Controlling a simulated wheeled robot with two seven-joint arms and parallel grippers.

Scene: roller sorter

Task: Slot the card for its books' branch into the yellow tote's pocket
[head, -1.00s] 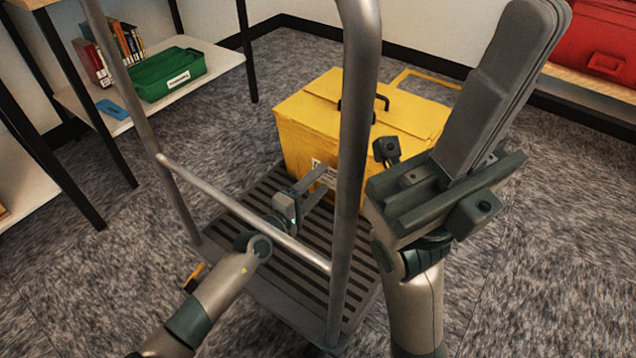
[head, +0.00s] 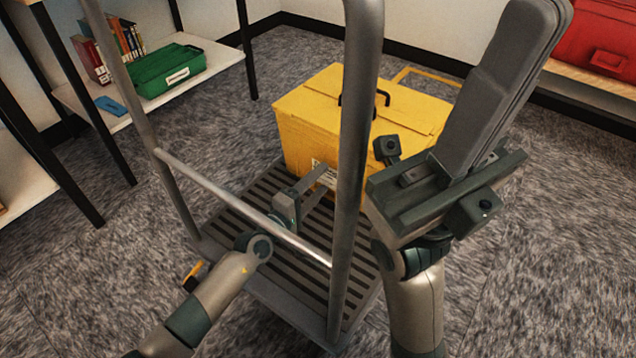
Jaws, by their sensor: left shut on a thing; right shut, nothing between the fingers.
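My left gripper (head: 326,178) reaches past the cart's crossbar to that face. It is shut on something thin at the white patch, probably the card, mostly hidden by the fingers. I cannot tell whether it is inside the pocket. My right gripper (head: 540,15) is raised at the right, close to the camera, shut and empty, its fingers pointing up.
The cart's metal handle frame (head: 361,120) stands between me and the tote, with a crossbar (head: 235,205) beside my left wrist. A shelf at left holds a green tote (head: 160,82), books (head: 128,40) and a blue card (head: 112,105). A red tote (head: 600,40) sits at far right.

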